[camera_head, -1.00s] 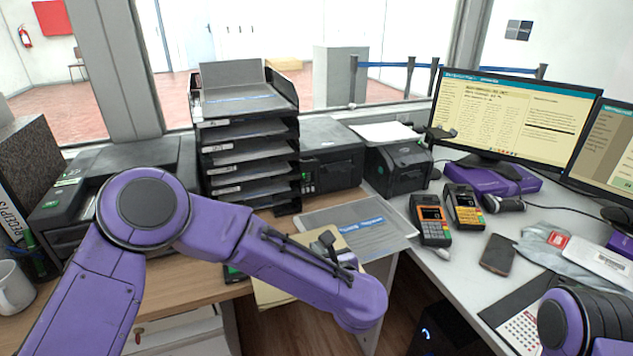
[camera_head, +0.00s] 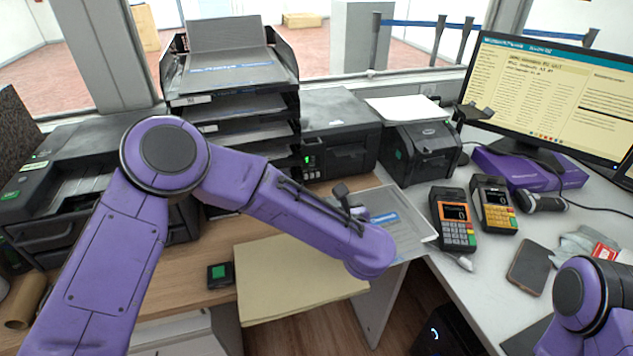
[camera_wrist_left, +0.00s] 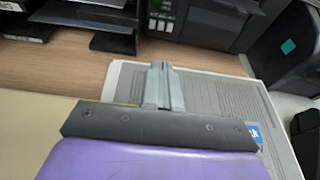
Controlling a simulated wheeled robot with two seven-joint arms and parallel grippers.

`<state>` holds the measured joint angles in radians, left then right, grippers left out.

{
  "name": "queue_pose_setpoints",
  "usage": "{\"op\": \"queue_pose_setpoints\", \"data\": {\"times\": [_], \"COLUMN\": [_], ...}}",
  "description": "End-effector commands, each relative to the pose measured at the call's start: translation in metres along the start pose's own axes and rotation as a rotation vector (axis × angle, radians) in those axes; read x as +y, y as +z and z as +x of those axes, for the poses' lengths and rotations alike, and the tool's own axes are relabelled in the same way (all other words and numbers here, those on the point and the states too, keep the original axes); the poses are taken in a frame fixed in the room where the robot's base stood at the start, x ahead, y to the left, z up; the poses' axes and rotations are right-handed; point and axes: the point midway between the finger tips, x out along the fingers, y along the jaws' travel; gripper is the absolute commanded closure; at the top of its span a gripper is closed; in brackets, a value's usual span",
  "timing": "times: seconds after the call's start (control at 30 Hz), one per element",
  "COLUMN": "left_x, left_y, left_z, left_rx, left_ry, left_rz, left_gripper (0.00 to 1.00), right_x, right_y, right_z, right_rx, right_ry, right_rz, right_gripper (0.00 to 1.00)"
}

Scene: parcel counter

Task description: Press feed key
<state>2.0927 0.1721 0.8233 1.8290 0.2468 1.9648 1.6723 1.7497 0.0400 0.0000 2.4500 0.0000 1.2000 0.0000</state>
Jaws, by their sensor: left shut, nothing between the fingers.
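A dark printer (camera_head: 345,145) stands at the back of the wooden desk, right of the tray stack. Its front panel (camera_head: 309,160) has a small green-lit display with keys, too small to read; which is the feed key I cannot tell. In the left wrist view the same panel (camera_wrist_left: 161,18) shows at the top edge. My left gripper (camera_head: 342,190) is largely hidden behind my purple arm in the head view. In the left wrist view its grey fingers (camera_wrist_left: 161,72) are together and empty, over a printed sheet, apart from the panel. My right gripper is not in view.
A tray stack (camera_head: 228,75) stands left of the printer; a smaller black printer (camera_head: 420,150) stands right. A beige folder (camera_head: 290,280) and a small black box with a green top (camera_head: 220,275) lie in front. Two card terminals (camera_head: 453,220) are at right.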

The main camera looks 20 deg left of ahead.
Motion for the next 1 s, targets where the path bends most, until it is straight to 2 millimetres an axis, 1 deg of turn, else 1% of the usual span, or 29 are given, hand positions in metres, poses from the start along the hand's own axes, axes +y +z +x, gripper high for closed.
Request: {"op": "queue_pose_setpoints", "data": {"times": [0.1,0.37,0.5,0.6,0.7,1.0], "left_x": [0.000,-0.001,-0.001,-0.001,-0.001,-0.002], "left_y": [-0.003,-0.003,0.007,0.010,0.012,0.012], "left_z": [0.026,0.083,0.105,0.115,0.120,0.121], "left_rx": [0.001,0.000,0.000,-0.001,-0.001,-0.001], "left_ry": [0.003,0.001,-0.001,-0.002,-0.002,-0.003], "left_rz": [-0.002,-0.001,0.000,0.000,0.000,0.001], "left_gripper": [1.00,1.00,1.00,1.00,1.00,1.00], "right_x": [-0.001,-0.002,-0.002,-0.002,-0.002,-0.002], "right_y": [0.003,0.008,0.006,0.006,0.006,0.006], "right_z": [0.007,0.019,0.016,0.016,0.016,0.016], "right_rx": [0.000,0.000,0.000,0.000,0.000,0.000], "right_ry": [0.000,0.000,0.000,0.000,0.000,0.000], "right_rz": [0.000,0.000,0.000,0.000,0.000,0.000], "right_gripper": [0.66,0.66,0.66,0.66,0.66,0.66]}}
